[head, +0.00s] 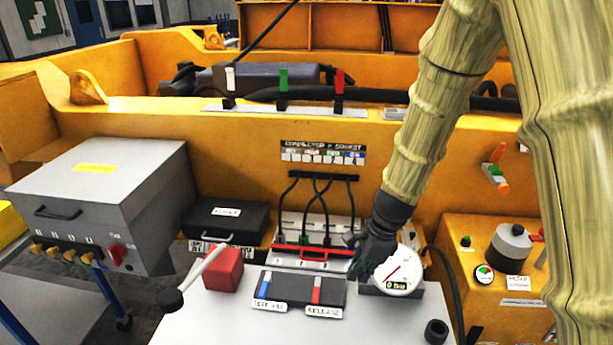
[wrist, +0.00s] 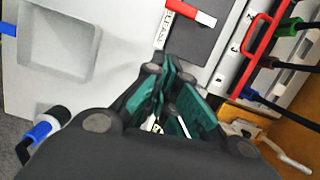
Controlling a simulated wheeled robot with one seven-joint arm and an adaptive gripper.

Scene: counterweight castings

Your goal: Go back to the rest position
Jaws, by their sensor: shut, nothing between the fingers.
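My gripper (head: 362,262) is shut and empty, pointing down beside the round white pressure gauge (head: 402,262). In the wrist view my gripper (wrist: 165,78) has its teal finger pads together, with nothing between them. Its fingers are in front of the grey worktop (wrist: 105,85), close to the dark lever panel (wrist: 195,42). In the head view that panel (head: 297,287) has a blue lever (head: 264,286) and a red lever (head: 317,290). The red lever (wrist: 190,12) also shows in the wrist view, apart from the fingers.
A connector board (head: 318,230) with dark cables and a red handle bar (head: 312,253) stands behind the panel. A red block (head: 224,270) and a white-shafted lever (head: 203,267) are at left. A grey box (head: 110,190) stands further left. The front worktop (head: 240,325) is clear.

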